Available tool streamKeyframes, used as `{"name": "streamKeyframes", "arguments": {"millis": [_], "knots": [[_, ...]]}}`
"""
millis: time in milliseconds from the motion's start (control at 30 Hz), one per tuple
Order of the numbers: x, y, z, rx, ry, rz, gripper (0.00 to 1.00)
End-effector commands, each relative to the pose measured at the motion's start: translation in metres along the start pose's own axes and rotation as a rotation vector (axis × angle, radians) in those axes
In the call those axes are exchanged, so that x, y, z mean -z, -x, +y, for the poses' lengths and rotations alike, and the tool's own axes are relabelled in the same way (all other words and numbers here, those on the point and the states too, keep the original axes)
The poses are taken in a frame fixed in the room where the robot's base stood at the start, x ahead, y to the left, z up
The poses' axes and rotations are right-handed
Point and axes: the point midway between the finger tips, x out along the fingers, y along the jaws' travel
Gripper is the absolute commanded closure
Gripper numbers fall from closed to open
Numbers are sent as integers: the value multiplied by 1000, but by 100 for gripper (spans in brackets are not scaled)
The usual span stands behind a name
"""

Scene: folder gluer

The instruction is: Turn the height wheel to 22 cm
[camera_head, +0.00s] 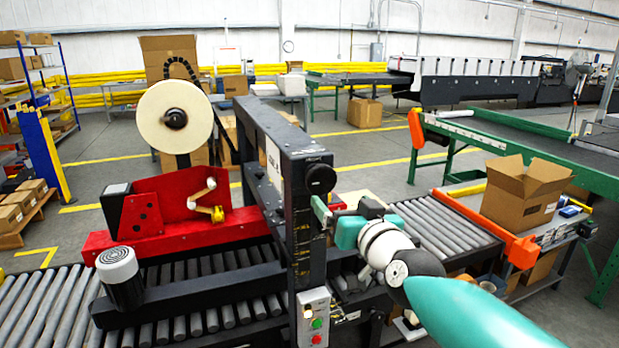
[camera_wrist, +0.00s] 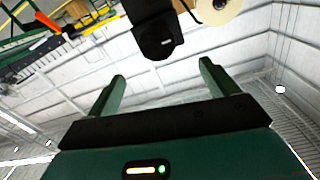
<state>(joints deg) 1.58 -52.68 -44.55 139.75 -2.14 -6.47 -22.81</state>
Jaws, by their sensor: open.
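The black round height wheel (camera_head: 320,179) sits on the front face of the machine's dark upright, near its top. A scale strip (camera_head: 304,235) runs down the upright below it; its figures are too small to read. My gripper (camera_head: 326,206) is close to the upright, just below the wheel in the head view. In the wrist view its two green fingers (camera_wrist: 162,84) are wide apart with nothing between them. A black part of the machine (camera_wrist: 155,38) shows beyond the fingertips; I cannot tell whether it includes the wheel. Contact with the wheel is not visible.
A cream tape roll (camera_head: 174,117) and red tape head (camera_head: 165,215) stand left of the upright. A button box (camera_head: 314,318) is low on the upright. An open carton (camera_head: 525,190) stands on the right. Roller conveyor (camera_head: 440,232) runs behind my arm.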

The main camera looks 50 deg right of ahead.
Motion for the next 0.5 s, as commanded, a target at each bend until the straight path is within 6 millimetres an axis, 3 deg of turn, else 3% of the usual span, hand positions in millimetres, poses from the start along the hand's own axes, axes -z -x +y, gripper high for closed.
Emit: {"name": "streamKeyframes", "arguments": {"millis": [167, 500], "knots": [[1, -13, 3, -6, 0, 1, 14], [0, -66, 2, -4, 1, -1, 14]]}}
